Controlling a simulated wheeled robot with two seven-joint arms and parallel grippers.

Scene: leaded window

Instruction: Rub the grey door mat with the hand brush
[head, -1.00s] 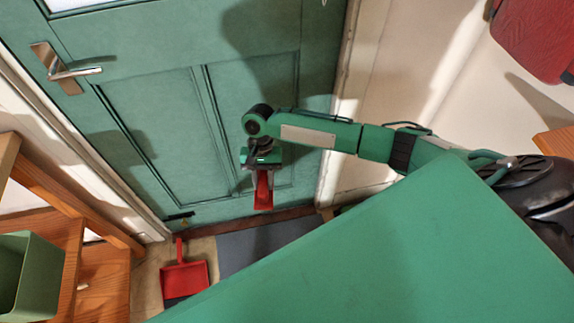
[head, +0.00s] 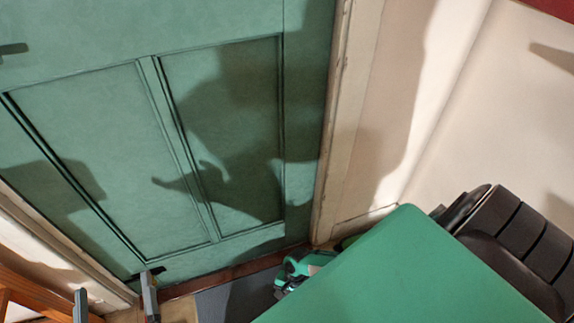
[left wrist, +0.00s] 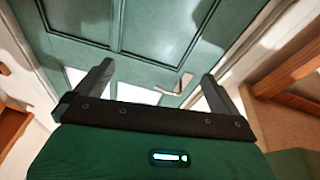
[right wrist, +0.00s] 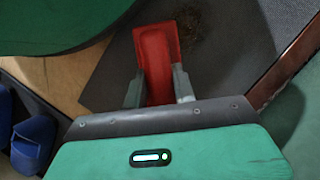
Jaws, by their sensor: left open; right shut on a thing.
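The grey door mat (head: 225,302) lies at the foot of the green door, largely hidden by my own green body in the head view. In the right wrist view the mat (right wrist: 110,78) is dark grey with a brownish speckled patch of dirt (right wrist: 203,28). My right gripper (right wrist: 158,82) is shut on the red hand brush (right wrist: 157,50), which shows over the mat beside the dirt. Whether its bristles touch the mat is hidden. My left gripper (head: 114,282) is open and empty at the lower left of the head view, with nothing between its fingers in its wrist view (left wrist: 155,75).
The green door (head: 110,160) stands behind the mat, with a brown threshold strip (head: 215,276) at its foot. Wooden furniture (head: 22,287) is at the lower left. Blue shoes (right wrist: 35,142) stand at the left of the right wrist view.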

